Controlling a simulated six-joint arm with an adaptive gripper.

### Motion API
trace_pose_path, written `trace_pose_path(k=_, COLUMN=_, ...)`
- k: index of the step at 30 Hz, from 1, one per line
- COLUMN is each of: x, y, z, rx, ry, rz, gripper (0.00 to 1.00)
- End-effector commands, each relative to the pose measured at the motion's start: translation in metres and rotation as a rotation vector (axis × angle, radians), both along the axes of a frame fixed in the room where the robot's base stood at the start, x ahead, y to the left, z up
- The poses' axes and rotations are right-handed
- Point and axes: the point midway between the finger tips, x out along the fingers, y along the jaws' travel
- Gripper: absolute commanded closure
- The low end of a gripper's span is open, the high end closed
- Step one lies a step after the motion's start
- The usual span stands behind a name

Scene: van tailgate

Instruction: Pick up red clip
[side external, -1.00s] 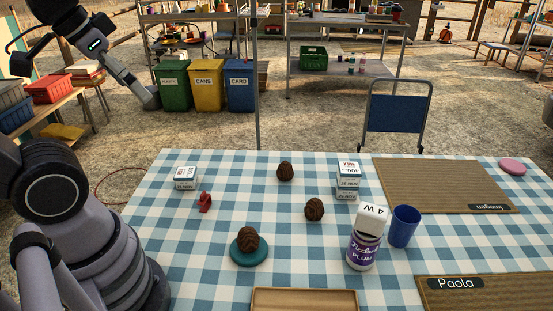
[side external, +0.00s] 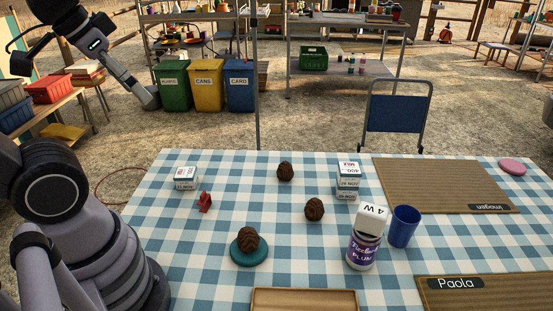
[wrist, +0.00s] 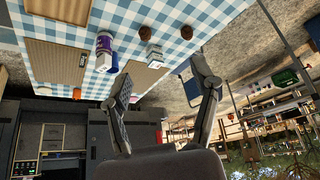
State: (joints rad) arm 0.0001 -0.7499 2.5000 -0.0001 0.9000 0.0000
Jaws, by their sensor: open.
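The red clip (side external: 204,203) lies on the blue-and-white checked cloth on the left part of the table in the side external view. It sits just in front of a small white printed box (side external: 186,178). I cannot make the clip out in the wrist view. My gripper (wrist: 160,75) shows in the wrist view with its two fingers wide apart and nothing between them. The gripper is away from the clip.
Brown cone-like objects stand nearby, one (side external: 285,172) at the back, one (side external: 314,210) mid-table, another on a teal disc (side external: 262,257). A wooden tray (side external: 304,292) lies in front.

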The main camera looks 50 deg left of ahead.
Motion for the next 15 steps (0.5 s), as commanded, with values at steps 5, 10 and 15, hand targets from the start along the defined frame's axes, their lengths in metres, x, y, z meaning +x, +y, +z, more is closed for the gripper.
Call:
trace_pose_path(k=5, x=0.004, y=0.001, z=-0.001, rx=0.013, ry=0.024, rz=-0.01, gripper=0.38)
trace_pose_path(k=10, x=0.033, y=0.007, z=-0.01, rx=0.1, ry=0.186, rz=-0.078, gripper=0.38)
trace_pose_path(k=15, x=0.079, y=0.015, z=-0.037, rx=0.246, ry=0.432, rz=-0.204, gripper=0.38)
